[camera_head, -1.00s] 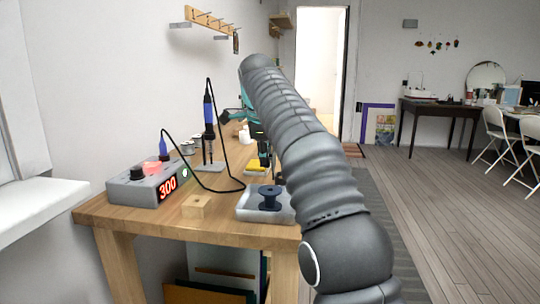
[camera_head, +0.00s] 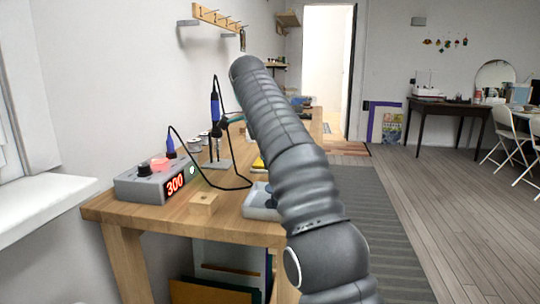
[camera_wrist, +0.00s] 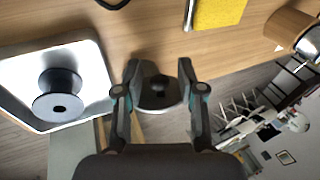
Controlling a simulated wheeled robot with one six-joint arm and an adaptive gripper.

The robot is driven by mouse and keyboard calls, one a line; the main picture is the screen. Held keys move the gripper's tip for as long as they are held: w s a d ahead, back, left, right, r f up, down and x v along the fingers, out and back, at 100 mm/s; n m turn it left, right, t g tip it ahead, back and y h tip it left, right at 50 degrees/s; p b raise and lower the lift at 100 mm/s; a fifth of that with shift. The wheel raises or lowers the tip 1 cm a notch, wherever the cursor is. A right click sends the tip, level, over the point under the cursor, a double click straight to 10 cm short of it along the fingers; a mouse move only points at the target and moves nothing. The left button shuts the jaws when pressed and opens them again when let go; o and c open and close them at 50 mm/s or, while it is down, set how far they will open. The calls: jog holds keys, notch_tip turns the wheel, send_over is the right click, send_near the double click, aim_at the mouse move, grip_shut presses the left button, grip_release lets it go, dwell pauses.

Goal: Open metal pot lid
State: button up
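A small round grey metal lid (camera_wrist: 158,103) with a dark knob shows in the wrist view. It fills the gap between the fingers of my gripper (camera_wrist: 159,75), which seem to touch its rim on both sides. The lid overlaps the table's front edge in that view, so it appears held clear of the tabletop. In the head view my arm hides most of the gripper and the lid. Small metal pots (camera_head: 195,146) stand at the back of the table, left of the soldering iron; I cannot tell whether one is open.
A metal tray (camera_wrist: 88,62) holds a dark spool (camera_wrist: 58,93). A yellow sponge (camera_wrist: 218,12) lies beyond my fingers.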

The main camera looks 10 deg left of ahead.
jog(key=shift+s+r, duration=0.1)
jog(key=shift+r, duration=0.25)
jog(key=shift+s+a+r, duration=0.1)
jog(key=shift+s+r, duration=0.05)
jog(key=shift+r, duration=0.1)
jog(key=shift+s+a, duration=0.1)
jog(key=shift+s, duration=0.2)
jog(key=shift+s+a, duration=0.2)
jog(key=shift+s, duration=0.35)
jog(key=shift+s+a, duration=0.15)
jog(key=shift+s, duration=0.4)
jog(key=s+a, duration=0.1)
jog(key=s, duration=0.1)
jog(key=s+a, duration=0.1)
jog(key=s, duration=0.2)
jog(key=s+a, duration=0.1)
jog(key=s, duration=0.2)
jog(key=shift+s+a, duration=0.15)
jog(key=shift+s, duration=0.05)
jog(key=shift+o, duration=0.2)
